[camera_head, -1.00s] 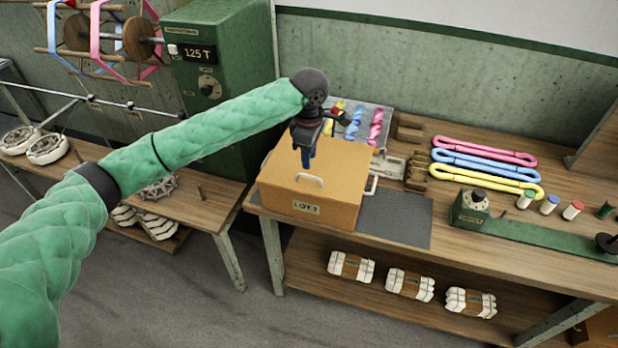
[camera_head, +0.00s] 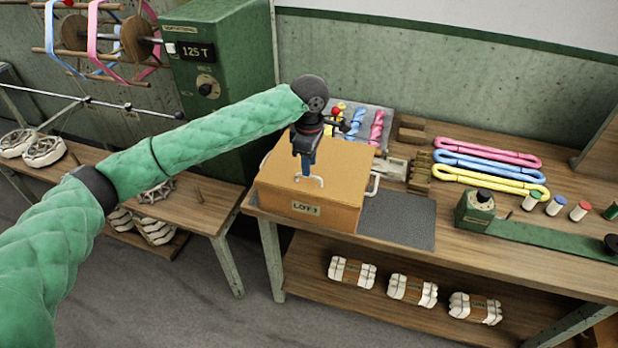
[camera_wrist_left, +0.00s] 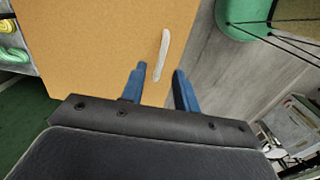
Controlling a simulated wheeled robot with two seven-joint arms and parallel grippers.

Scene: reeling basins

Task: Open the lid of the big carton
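The big carton (camera_head: 275,203) is a tan box with a "LOT 7" label, standing at the left end of the workbench. Its lid (camera_head: 343,172) lies flat and closed, with a pale handle (camera_head: 318,181) near the front edge. A second pale handle (camera_head: 374,186) is on the right side. My left gripper (camera_head: 306,176) points down over the lid at the front handle. In the left wrist view its blue fingers (camera_wrist_left: 160,73) are apart, and the lid handle (camera_wrist_left: 163,50) lies in line with the gap between them. Contact cannot be told. My right gripper is not in view.
A tray (camera_head: 388,123) with coloured skeins stands behind the carton. A dark mat (camera_head: 410,221) lies to its right, with pink, blue and yellow hanks (camera_head: 490,178) beyond. A green machine (camera_head: 225,60) stands to the left. The mat is clear.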

